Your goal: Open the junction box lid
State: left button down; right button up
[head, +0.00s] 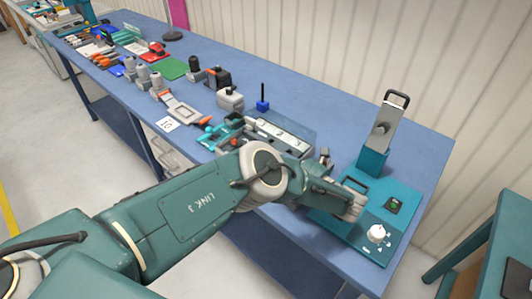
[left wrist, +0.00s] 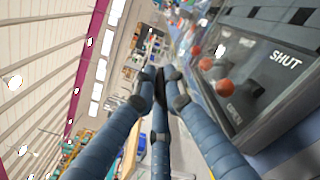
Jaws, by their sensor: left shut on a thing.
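My left arm crosses the head view from the lower left. Its gripper (head: 345,203) is low over a teal panel (head: 340,226) at the right part of the bench and covers some of it. In the left wrist view the fingers (left wrist: 160,92) are closed together on a dark slim thing (left wrist: 160,78); I cannot tell whether it is a lid handle. A dark panel marked SHUT (left wrist: 262,72) lies beside the fingers, with orange-red balls in front of it. I cannot tell for sure which thing is the junction box. My right gripper is not in view.
The teal panel carries a white dial (head: 376,233) and a dark switch (head: 393,205). Behind it a grey upright plate (head: 383,126) with a knob and a top handle stands on a teal block. Tools and parts crowd the blue bench (head: 330,120) to the left.

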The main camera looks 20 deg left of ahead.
pick_arm(q)
jog(key=shift+w+r, duration=0.2)
jog(key=shift+r, duration=0.15)
jog(key=w+r+m+b, duration=0.1)
jog(key=r, duration=0.1)
jog(key=w+d+r+m+b, duration=0.1)
jog(key=b, duration=0.1)
jog(key=shift+w+r, duration=0.35)
jog(key=shift+w, duration=0.05)
jog(key=w+d+r+b, duration=0.2)
jog(key=w+r+b, duration=0.4)
jog(key=b, duration=0.5)
jog(key=shift+m, duration=0.3)
jog(key=shift+d, duration=0.1)
jog(key=c, duration=1.8)
grip_release()
jog(key=shift+f, duration=0.1)
